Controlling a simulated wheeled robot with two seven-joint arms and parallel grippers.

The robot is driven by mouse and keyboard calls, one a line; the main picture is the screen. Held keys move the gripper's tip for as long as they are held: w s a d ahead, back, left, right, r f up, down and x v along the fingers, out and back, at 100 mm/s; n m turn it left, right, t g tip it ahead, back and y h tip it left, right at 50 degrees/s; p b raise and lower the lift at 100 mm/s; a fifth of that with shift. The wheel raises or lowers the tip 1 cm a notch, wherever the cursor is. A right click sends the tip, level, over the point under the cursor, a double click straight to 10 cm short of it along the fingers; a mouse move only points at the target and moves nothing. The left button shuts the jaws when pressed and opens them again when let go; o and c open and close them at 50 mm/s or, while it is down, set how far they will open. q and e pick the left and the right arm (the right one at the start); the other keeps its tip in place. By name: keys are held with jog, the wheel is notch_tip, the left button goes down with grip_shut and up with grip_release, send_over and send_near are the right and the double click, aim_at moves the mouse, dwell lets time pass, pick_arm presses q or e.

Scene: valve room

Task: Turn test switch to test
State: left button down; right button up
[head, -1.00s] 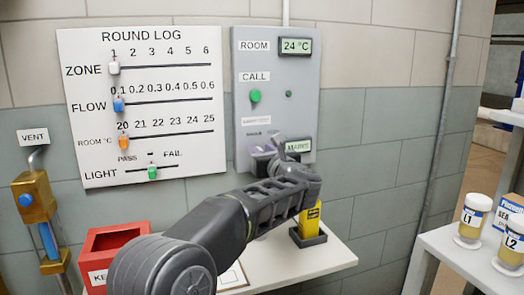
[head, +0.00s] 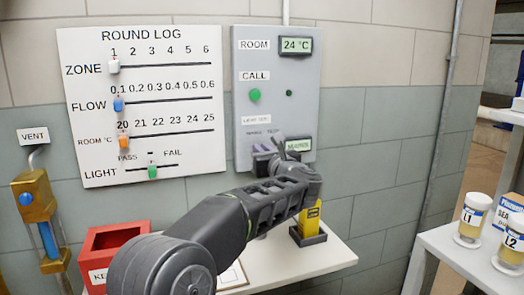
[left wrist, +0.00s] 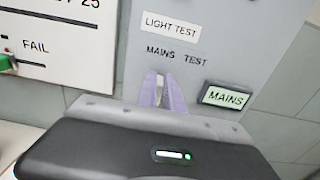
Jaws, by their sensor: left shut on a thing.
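The grey wall panel (head: 303,75) carries a "LIGHT TEST" label with "MAINS" and "TEST" marked below it. My left gripper (head: 263,162) is at the panel's lower part, under these words. In the left wrist view its two purple fingers (left wrist: 163,93) are close together, shut around a small grey switch lever (left wrist: 163,84) of which only a sliver shows. The lever's exact angle is hard to tell. The small display (left wrist: 226,96) right of the fingers reads "MAINS"; it also shows in the head view (head: 299,145). My right gripper is not in view.
The round log board (head: 190,110) with sliders hangs left of the panel. Below are a red box (head: 120,240) and a yellow device (head: 311,218) on a white shelf (head: 335,255). The green call button (head: 255,95) sits above my gripper. Jars stand far right.

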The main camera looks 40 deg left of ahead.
pick_arm(q)
jog(key=shift+m, duration=0.3)
jog(key=shift+w+d+f+m+p, duration=0.2)
jog(key=shift+m+p, duration=0.55)
jog(key=shift+m, duration=1.15)
jog(key=shift+w+d+f+m+p, duration=0.2)
jog(key=shift+m+p, duration=0.6)
jog(key=shift+m, duration=1.1)
jog(key=shift+w+d+f+m+p, duration=0.2)
jog(key=shift+m+p, duration=0.55)
jog(key=shift+m, duration=1.15)
jog(key=shift+a+r, duration=0.1)
jog(key=shift+a, duration=0.05)
jog(key=c, duration=1.5)
grip_release()
